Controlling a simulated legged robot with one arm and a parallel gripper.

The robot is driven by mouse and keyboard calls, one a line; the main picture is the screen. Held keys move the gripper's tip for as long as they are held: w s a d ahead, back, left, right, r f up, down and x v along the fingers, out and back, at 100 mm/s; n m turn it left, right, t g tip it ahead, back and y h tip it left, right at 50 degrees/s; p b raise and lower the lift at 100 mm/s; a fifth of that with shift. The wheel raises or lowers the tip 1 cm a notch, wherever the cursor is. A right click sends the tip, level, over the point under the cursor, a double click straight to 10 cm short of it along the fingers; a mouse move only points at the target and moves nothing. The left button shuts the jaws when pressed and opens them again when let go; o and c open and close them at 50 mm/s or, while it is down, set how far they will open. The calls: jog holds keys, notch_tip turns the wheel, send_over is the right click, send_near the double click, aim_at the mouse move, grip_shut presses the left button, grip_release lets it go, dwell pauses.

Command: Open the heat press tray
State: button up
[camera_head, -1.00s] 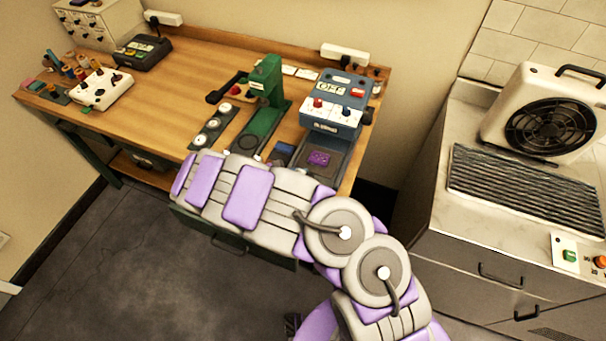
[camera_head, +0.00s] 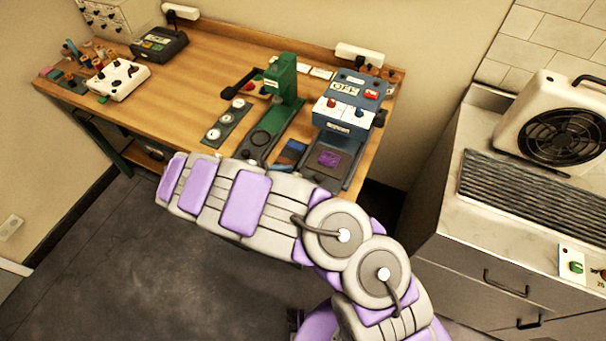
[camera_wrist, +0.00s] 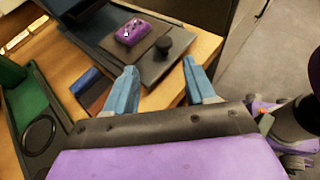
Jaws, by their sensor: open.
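The heat press (camera_head: 342,112) stands at the right end of the wooden table, blue-grey with a white control face and an "OFF" display. In the head view my arm hides the gripper.
A green hand press (camera_head: 280,105) stands left of the heat press, beside a strip of round dials (camera_head: 225,122). A white control box (camera_head: 118,79) sits farther left. A counter with a fan unit (camera_head: 560,115) is on the right. Floor in front of the table is clear.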

jog(key=v, duration=0.9)
jog(key=shift+p, duration=0.45)
jog(key=s+d+r+m+g+y+b, duration=0.15)
jog(key=d+r+m+g, duration=0.35)
jog(key=d+r, duration=0.55)
jog(key=s+d+r+m+g+y, duration=0.25)
jog(key=d+r+m, duration=0.45)
jog(key=d, duration=0.7)
jog(key=s+d+r+m+y, duration=0.1)
jog(key=s+d+m+y, duration=0.15)
jog(key=s, duration=0.45)
jog(key=s+d+r+m+y, duration=0.1)
jog(key=s+d+m+y, duration=0.1)
jog(key=s+m, duration=0.3)
jog(key=s+a+f+m+y, duration=0.1)
jog(key=s+a+y, duration=0.1)
jog(key=s, duration=0.4)
jog(key=s+a+f+m+t+y, duration=0.1)
jog(key=s+y, duration=0.1)
jog(key=s, duration=0.5)
jog(key=shift+a+b, duration=0.4)
jog(key=shift+b, duration=0.05)
